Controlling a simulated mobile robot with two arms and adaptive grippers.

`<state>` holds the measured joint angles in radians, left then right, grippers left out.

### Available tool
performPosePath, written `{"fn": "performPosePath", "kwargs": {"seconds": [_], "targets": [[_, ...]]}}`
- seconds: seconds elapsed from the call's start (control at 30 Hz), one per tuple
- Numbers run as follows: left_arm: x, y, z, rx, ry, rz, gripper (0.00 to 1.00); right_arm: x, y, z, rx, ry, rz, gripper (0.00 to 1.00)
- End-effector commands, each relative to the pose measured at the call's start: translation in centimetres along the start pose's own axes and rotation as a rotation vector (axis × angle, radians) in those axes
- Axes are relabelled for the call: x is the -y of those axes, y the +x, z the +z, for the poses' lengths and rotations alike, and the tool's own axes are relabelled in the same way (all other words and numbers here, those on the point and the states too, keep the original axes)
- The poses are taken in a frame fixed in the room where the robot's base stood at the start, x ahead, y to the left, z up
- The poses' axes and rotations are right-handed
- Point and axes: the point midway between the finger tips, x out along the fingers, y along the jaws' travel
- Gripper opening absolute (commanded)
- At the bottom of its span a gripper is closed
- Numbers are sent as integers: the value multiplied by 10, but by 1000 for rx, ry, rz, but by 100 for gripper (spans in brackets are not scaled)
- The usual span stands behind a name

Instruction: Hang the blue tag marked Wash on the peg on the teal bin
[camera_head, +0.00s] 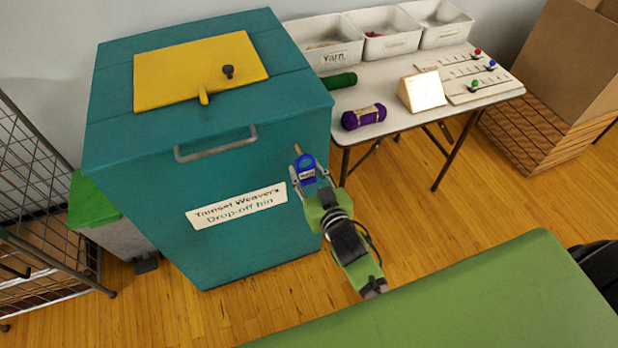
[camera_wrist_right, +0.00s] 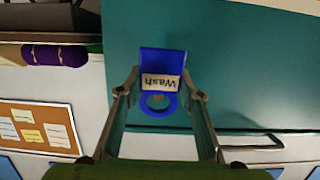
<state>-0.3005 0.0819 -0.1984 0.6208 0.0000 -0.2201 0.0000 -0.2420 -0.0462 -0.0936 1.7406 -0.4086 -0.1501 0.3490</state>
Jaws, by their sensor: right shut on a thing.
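The teal bin (camera_head: 230,240) stands left of centre with a white drop-off label on its front. A short wooden peg (camera_head: 297,149) sticks out from its front face near the right edge. My right gripper (camera_head: 306,181) is shut on the blue tag (camera_head: 304,163) close to the peg. In the right wrist view, the tag (camera_wrist_right: 162,62) reads Wash and sits between the fingers (camera_wrist_right: 160,78). A small brown spot shows inside its ring hole, seemingly the peg; I cannot tell whether it passes through. My left gripper is not in view.
A white table (camera_head: 410,110) right of the bin holds purple yarn (camera_head: 363,117), white bins (camera_head: 385,32) and a sign (camera_head: 422,91). The bin's handle (camera_head: 216,146) juts out left of the peg. A wire rack (camera_head: 35,190) stands far left. A green surface (camera_head: 470,295) fills the lower right.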

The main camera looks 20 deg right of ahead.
Motion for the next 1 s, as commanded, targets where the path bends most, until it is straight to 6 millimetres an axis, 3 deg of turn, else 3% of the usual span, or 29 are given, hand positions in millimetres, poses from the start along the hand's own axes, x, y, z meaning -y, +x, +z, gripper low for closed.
{"fn": "performPosePath", "kwargs": {"seconds": [0.6, 1.0], "targets": [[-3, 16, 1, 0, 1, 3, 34, 0, 36, -2, 0, 0, -1, 24], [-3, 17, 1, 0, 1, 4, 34, 0, 46, 1, 1, -1, 0, 24]]}}
